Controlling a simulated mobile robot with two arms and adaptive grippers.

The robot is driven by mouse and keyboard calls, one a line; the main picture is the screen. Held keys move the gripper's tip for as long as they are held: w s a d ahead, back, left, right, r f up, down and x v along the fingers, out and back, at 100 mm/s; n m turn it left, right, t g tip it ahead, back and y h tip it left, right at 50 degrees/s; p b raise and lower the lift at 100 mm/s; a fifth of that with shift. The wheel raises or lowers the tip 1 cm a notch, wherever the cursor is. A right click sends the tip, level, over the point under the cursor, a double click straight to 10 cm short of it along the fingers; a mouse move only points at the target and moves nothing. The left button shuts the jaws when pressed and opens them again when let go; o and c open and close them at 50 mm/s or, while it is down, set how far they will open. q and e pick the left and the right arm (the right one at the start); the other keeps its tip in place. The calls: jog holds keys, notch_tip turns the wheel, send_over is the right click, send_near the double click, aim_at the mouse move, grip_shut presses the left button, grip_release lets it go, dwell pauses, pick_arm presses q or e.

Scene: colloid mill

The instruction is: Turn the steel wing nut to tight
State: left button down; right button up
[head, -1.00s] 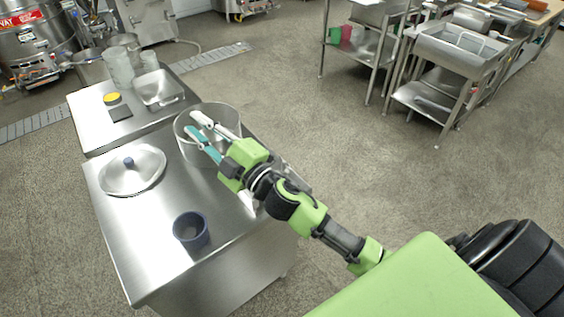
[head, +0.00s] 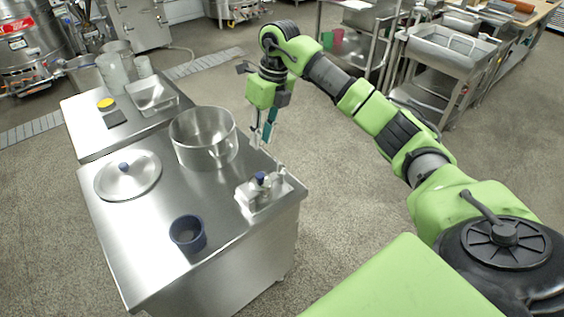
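A small steel fixture (head: 264,192) with a dark blue knob (head: 261,177) stands at the right edge of the near steel table. Small bright metal parts show around the knob, but I cannot tell which of them is the steel wing nut. My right gripper (head: 262,138) hangs with its fingers pointing down, above and a little behind the fixture. Its fingers, one with a teal face, look apart with nothing between them. It does not appear to touch the fixture. My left gripper is out of view.
A large steel pot (head: 203,140) stands close left of my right gripper. A round lid (head: 128,176) and a dark blue cup (head: 188,235) are on the same table (head: 150,225). A second table behind holds a steel tray (head: 152,97) and clear containers.

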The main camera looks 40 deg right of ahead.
notch_tip(320, 180, up, 2)
jog(key=m+h, duration=0.1)
jog(key=h, duration=0.1)
send_over(280, 167)
jog(key=s, duration=0.1)
jog(key=g, duration=0.1)
jog(key=f, duration=0.4)
jog(key=f+p, duration=0.1)
jog(key=f, duration=0.8)
jog(key=shift+s+d+f+p, duration=0.25)
jog(key=shift+d+p, duration=0.1)
jog(key=shift+p, duration=0.05)
grip_shut()
